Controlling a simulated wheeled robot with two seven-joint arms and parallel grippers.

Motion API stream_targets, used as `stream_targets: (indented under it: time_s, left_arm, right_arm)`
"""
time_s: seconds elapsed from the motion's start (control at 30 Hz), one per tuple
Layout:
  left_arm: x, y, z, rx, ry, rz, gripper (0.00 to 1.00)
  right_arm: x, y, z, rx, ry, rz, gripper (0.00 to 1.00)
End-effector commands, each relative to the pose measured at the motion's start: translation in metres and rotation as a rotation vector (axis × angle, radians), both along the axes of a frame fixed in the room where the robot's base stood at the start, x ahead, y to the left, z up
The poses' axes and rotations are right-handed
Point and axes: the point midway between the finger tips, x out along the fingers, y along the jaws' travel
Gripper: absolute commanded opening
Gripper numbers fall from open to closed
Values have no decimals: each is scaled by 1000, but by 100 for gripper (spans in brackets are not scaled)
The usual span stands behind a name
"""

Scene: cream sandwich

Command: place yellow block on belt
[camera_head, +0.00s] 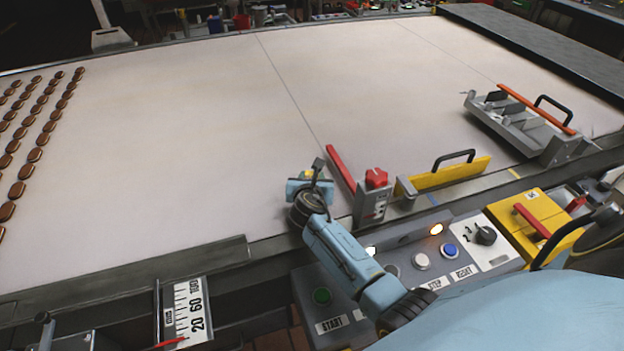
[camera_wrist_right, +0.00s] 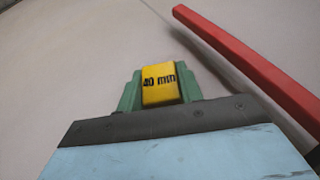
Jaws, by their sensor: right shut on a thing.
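My right gripper (camera_head: 310,180) is over the near edge of the wide pale belt (camera_head: 190,150), left of a red bar. In the right wrist view its green fingers (camera_wrist_right: 160,92) are shut on a yellow block (camera_wrist_right: 161,84) marked "40 mm". The belt (camera_wrist_right: 60,50) fills the background there, and I cannot tell whether the block touches it. In the head view the block is mostly hidden by the gripper. My left gripper is not in view.
A red bar (camera_head: 341,168) on a grey post stands close right of the gripper, also in the wrist view (camera_wrist_right: 250,70). A yellow guide (camera_head: 450,173) and a metal fixture (camera_head: 520,125) lie further right. Rows of brown biscuits (camera_head: 28,155) sit at left. The belt's middle is clear.

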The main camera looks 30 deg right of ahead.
Motion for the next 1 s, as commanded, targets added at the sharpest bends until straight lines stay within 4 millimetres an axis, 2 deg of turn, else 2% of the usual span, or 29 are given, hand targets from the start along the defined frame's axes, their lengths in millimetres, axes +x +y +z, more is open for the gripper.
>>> stream_targets:
  time_s: [0.17, 0.2, 0.37, 0.73, 0.87, 1.0]
  left_arm:
    - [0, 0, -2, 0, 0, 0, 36]
    - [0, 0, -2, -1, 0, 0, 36]
    - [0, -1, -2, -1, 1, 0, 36]
    - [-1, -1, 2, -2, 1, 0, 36]
    - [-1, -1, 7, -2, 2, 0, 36]
    - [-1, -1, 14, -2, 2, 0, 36]
  right_arm:
    - [0, -1, -3, -1, 1, -1, 13]
    - [0, -1, -4, 0, 1, -1, 37]
    - [0, -1, -3, 0, 0, -1, 58]
    - [-1, 1, 2, 0, 0, 0, 58]
    - [-15, 10, 8, 0, 1, 1, 58]
    - [-36, 26, 19, 1, 1, 0, 58]
